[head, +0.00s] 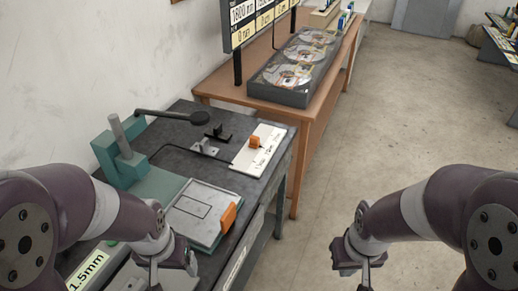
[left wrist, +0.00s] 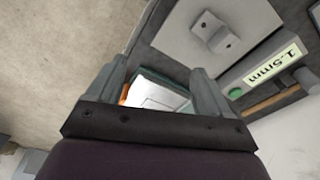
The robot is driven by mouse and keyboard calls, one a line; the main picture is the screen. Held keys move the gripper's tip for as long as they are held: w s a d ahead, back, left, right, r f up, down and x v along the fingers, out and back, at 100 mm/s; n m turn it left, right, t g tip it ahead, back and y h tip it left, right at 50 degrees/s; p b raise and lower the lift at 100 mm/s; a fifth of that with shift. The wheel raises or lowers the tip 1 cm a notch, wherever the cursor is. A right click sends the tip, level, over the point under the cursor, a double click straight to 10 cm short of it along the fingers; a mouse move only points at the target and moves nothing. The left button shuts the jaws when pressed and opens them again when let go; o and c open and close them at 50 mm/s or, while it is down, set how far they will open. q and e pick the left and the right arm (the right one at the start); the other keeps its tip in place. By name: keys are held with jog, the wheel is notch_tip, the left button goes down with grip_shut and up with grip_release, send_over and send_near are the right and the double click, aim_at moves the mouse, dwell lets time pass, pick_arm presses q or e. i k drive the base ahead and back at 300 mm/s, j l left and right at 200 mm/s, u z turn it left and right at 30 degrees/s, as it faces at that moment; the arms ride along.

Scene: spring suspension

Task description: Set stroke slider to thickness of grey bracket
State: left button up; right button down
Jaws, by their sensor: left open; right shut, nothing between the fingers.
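The white slider panel (head: 267,146) lies at the right rear of the dark table, with an orange slider knob (head: 255,142) on it. A small grey metal bracket (head: 204,149) sits on the table left of the panel. A grey block with holes (left wrist: 214,32) shows in the left wrist view; I cannot tell whether it is the task's bracket. My left gripper (head: 171,266) is open and empty, near the table's front; its fingers also show in the left wrist view (left wrist: 153,88). My right gripper (head: 357,264) is shut and empty over the floor, right of the table.
A teal stand (head: 122,160) with a grey post and dark arm stands at the back left. A tray (head: 188,222) with an orange handle (head: 225,218) lies in front. A 1.5mm label (head: 88,270) is at the lower left. A brown table (head: 312,120) stands behind.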

aim_at(254, 141)
jog(key=i+l, duration=0.4)
jog(key=i, duration=0.15)
jog(key=i+l, duration=0.4)
jog(key=i, duration=0.15)
jog(key=i+l, duration=0.35)
jog(key=i, duration=0.2)
